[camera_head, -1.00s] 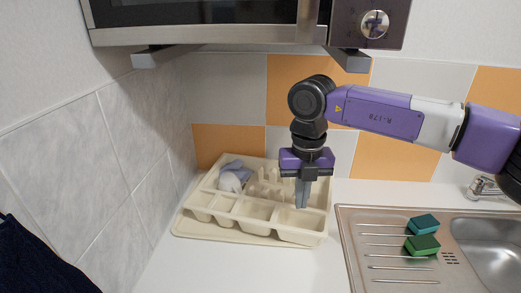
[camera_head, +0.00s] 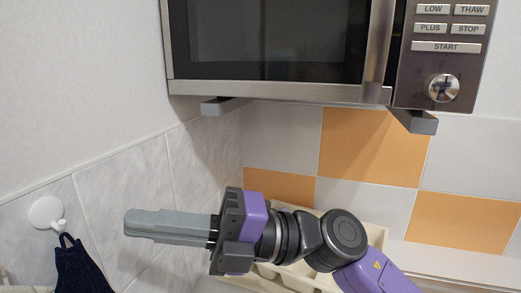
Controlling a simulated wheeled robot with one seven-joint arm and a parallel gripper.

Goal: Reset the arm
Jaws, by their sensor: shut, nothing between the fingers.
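My gripper (camera_head: 132,223) is in the lower left of the head view, at the end of my purple and black arm. It points left and lies level, with its grey fingers together and nothing between them. It is in front of the tiled left wall, apart from other things as far as I can tell. My arm bends at a dark round joint and leaves the picture at the bottom.
A cream dish rack (camera_head: 377,238) stands behind my arm, mostly hidden. A microwave (camera_head: 280,75) hangs above on grey brackets (camera_head: 415,121). A white hook (camera_head: 47,212) on the left wall holds a dark blue towel (camera_head: 78,268).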

